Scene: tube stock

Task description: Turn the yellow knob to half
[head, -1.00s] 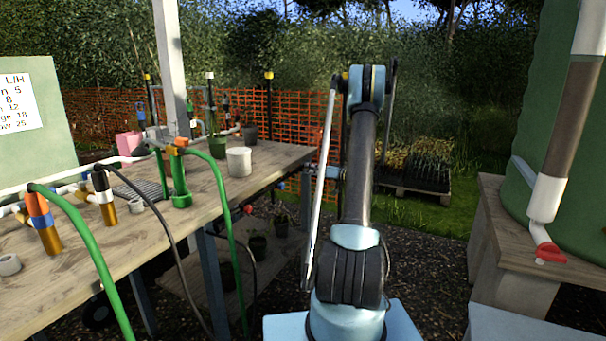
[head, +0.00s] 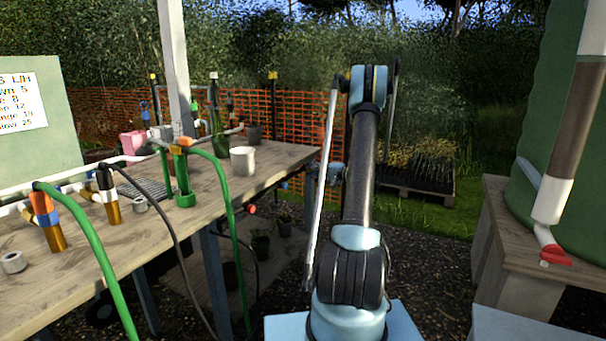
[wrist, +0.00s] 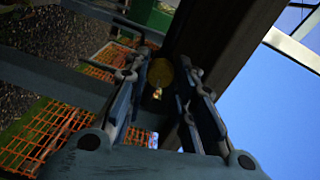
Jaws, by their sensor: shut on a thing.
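The yellow knob (wrist: 160,73) shows in the wrist view as a dim, round yellow shape with a small bright patch at its lower edge. It sits between the fingertips of my gripper (wrist: 165,78), which is shut on it. The knob's turn angle and any scale marks are too dark to read. In the head view, part of my gripper (head: 334,173) shows by the far right corner of the bench, partly behind my arm. The yellow knob cannot be made out there.
A red knob (head: 252,210) and a blue knob (head: 284,185) line the front edge of the wooden bench (head: 275,160). Green hoses (head: 228,205) hang over that edge. A white cup (head: 243,160) stands on top. A red-handled tap (head: 555,256) is at the right.

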